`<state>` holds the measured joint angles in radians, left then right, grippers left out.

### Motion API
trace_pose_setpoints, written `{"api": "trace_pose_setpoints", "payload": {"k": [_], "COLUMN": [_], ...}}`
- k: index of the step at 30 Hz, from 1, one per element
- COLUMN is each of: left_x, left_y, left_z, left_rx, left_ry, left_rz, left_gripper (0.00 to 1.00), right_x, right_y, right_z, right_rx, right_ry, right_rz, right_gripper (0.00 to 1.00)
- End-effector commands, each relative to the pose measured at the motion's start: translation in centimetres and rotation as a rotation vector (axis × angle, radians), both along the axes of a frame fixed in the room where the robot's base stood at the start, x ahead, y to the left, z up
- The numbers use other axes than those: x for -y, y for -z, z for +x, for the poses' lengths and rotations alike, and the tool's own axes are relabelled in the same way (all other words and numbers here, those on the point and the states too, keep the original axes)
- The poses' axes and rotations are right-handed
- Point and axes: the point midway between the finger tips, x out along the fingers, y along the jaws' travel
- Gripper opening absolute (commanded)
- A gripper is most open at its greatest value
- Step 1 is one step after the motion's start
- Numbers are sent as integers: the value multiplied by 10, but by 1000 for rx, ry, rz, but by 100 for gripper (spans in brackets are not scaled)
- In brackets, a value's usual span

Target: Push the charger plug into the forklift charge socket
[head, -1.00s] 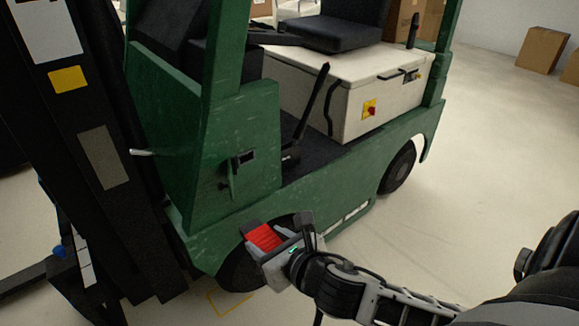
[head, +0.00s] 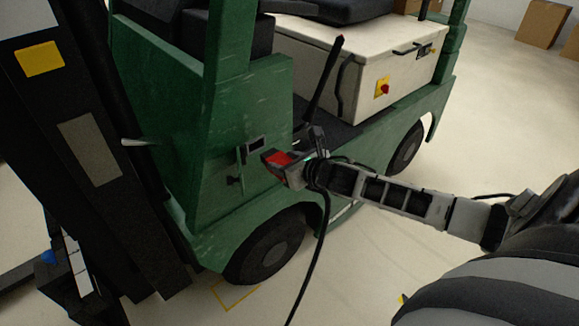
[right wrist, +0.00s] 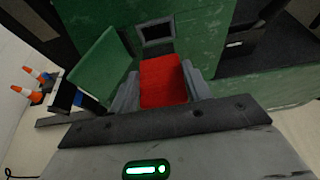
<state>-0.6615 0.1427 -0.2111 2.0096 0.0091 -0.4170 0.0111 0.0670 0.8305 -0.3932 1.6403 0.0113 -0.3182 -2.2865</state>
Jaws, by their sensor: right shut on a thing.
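The charge socket (head: 257,143) is a dark rectangular opening with a pale frame in the forklift's (head: 215,240) green side panel. Its small green flap (head: 241,168) hangs open beside it. In the right wrist view the socket (right wrist: 158,32) lies just beyond the red charger plug (right wrist: 163,82), with the open flap (right wrist: 103,65) to its left. My right gripper (head: 275,160) is shut on the charger plug (head: 279,158), just right of and slightly below the socket. The plug appears apart from the socket, its front facing the panel. My left gripper is not in view.
A dark cable (head: 314,260) hangs from my right gripper to the floor. The forklift's front wheel (head: 266,252) is below, and a dark lever (head: 325,85) rises behind the gripper. The dark mast (head: 100,150) stands at left. Orange cones (right wrist: 30,92) stand farther off.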

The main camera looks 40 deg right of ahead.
Motion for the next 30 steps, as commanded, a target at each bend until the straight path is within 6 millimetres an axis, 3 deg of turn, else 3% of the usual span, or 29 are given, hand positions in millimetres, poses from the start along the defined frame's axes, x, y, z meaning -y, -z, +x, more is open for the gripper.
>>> {"api": "trace_pose_setpoints", "payload": {"k": [7,15,30], "left_x": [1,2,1], "left_y": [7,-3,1], "left_z": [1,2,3], "left_rx": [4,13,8], "left_ry": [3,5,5], "left_rz": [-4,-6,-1], "left_gripper": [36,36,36], "right_x": [-2,-3,-3], "right_y": [0,-3,-3], "right_z": [27,31,32], "right_rx": [6,4,3], "right_ry": [0,-1,-2], "right_rz": [0,0,1], "right_gripper": [17,17,17]}}
